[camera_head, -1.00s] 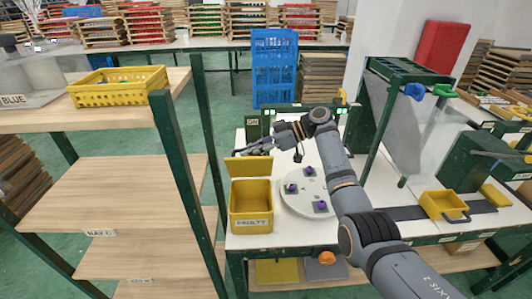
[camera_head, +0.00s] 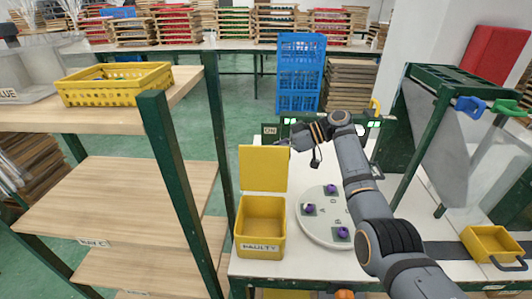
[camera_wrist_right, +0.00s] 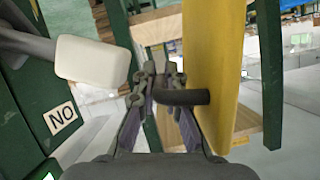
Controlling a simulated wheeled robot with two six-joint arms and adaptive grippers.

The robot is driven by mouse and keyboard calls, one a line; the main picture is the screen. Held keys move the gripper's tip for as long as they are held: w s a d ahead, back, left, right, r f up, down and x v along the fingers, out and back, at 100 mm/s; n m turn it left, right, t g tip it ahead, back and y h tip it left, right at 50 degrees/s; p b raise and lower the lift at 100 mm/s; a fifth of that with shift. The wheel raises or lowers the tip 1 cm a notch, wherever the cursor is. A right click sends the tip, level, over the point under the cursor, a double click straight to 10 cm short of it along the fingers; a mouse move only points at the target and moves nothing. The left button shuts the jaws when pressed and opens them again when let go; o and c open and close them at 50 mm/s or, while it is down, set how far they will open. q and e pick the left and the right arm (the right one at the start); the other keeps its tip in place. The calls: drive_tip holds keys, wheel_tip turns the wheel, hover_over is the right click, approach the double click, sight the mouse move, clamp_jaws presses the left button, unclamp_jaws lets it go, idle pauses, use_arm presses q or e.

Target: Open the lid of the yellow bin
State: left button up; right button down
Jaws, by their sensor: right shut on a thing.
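The yellow bin (camera_head: 260,249), labelled FAULTY, stands at the near left of the white table, its empty inside visible. Its yellow lid (camera_head: 263,168) stands raised, close to upright, at the bin's back edge. In the right wrist view the lid (camera_wrist_right: 215,70) is a yellow slab at the right, with a dark handle (camera_wrist_right: 188,97) sticking out from it. My right gripper (camera_wrist_right: 158,88) is shut on that handle. In the head view the right gripper is by the lid's upper right, its fingertips partly hidden. My left gripper is in neither view.
A round white plate (camera_head: 314,232) with purple-topped pieces lies right of the bin. A green shelf post (camera_head: 180,190) stands left of it. A small yellow box (camera_head: 492,243) is at the right. A white block (camera_wrist_right: 92,62) is near the gripper in the wrist view.

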drive_tip(key=shift+w+r, duration=0.2)
idle(0.3)
drive_tip(key=c, duration=1.7)
unclamp_jaws()
drive_tip(key=shift+f, duration=0.1)
drive_tip(key=shift+d, duration=0.1)
drive_tip(key=v, duration=1.2)
drive_tip(key=shift+s, duration=0.1)
